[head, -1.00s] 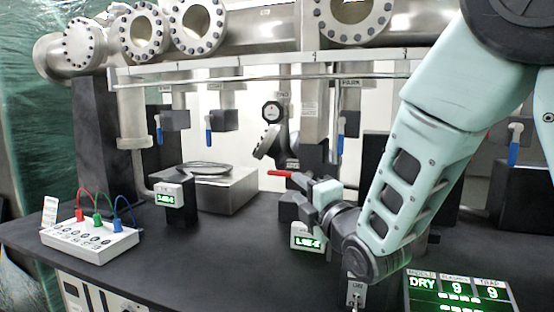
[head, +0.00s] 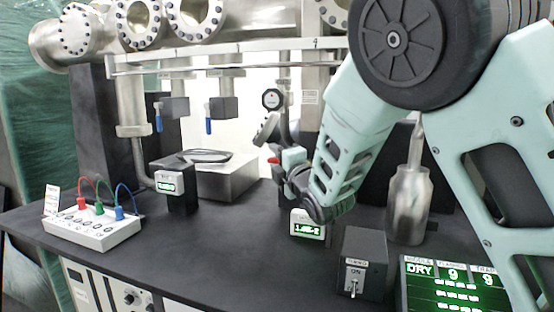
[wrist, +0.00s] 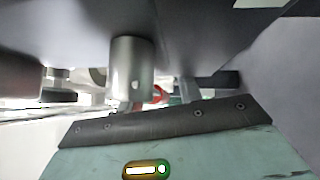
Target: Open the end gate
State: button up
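A red handle (head: 273,161) shows just left of my gripper (head: 288,158), under the metal manifold at mid-table. Most of the handle is hidden behind my gripper and arm. A red piece (wrist: 159,95) also shows in the wrist view, beyond the dark screwed plate of my gripper. Whether my fingers touch or hold the handle cannot be seen, nor can the gap between them. No label that I can read marks the end gate.
Two blue-handled valves (head: 209,118) hang under the manifold (head: 250,24). A round gauge (head: 272,99) stands behind my gripper. A small display (head: 308,226), a toggle box (head: 363,262) and a metal flask (head: 409,205) stand near my arm.

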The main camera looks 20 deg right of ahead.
grip_shut()
jog(key=shift+n+p, duration=0.3)
jog(key=shift+p, duration=0.2)
jog(key=s+d+f+n+g+h+p, duration=0.2)
jog(key=f+n+g+p, duration=0.4)
jog(key=p, duration=0.8)
jog(key=shift+s+d+f+n+g+h, duration=0.25)
jog(key=shift+d+f+n+g+h, duration=0.15)
jog(key=shift+d+f+g+h, duration=0.55)
jog(key=shift+a+r, duration=0.15)
jog(key=shift+r, duration=0.05)
